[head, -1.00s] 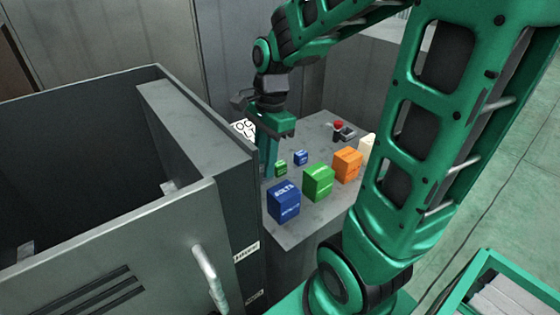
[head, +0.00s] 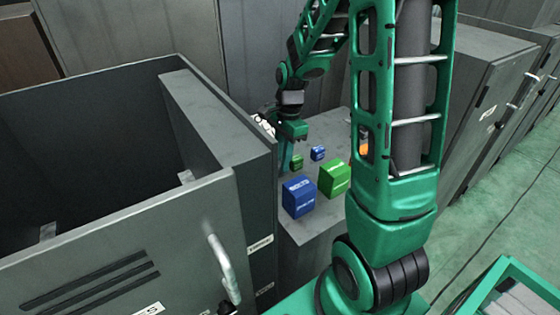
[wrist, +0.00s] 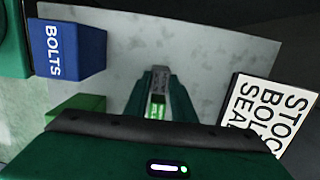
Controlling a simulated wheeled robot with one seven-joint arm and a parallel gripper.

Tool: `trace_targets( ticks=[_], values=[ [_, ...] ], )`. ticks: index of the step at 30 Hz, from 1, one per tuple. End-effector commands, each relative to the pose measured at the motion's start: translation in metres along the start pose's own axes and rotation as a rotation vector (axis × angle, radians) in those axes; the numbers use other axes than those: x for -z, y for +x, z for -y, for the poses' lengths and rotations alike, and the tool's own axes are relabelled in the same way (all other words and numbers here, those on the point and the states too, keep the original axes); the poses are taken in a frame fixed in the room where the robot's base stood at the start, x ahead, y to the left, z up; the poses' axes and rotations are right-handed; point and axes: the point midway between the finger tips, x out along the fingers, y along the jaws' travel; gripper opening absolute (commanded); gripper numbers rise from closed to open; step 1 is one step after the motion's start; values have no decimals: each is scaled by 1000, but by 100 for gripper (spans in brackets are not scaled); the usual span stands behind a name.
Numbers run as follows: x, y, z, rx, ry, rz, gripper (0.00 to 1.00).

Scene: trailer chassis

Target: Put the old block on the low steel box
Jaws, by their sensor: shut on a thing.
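My gripper (head: 287,158) points down at the back left of a low grey steel box (head: 318,222), whose mottled top (wrist: 215,55) fills much of the wrist view. In the wrist view my gripper (wrist: 160,85) is shut on a small worn grey block (wrist: 160,80), which I take as the old block. A green labelled patch shows between the fingers below it; I cannot tell if it belongs to the same block. The head view hides the held block behind the fingers. I cannot tell whether it touches the box top.
A large blue block (head: 299,197), a large green block (head: 335,178), a small green block (head: 297,162) and a small blue block (head: 318,153) stand on the low box. A white sign (wrist: 272,112) lies beside my gripper. A tall open grey bin (head: 215,120) stands at left.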

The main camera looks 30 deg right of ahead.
Motion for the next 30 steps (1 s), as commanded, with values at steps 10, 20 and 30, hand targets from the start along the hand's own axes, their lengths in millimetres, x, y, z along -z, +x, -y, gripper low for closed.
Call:
trace_targets(
  ticks=[10,20,30],
  values=[
    [1,7,0,1,1,0,0],
    [1,9,0,0,1,0,42],
    [2,-3,0,3,3,-1,42]
  ],
)
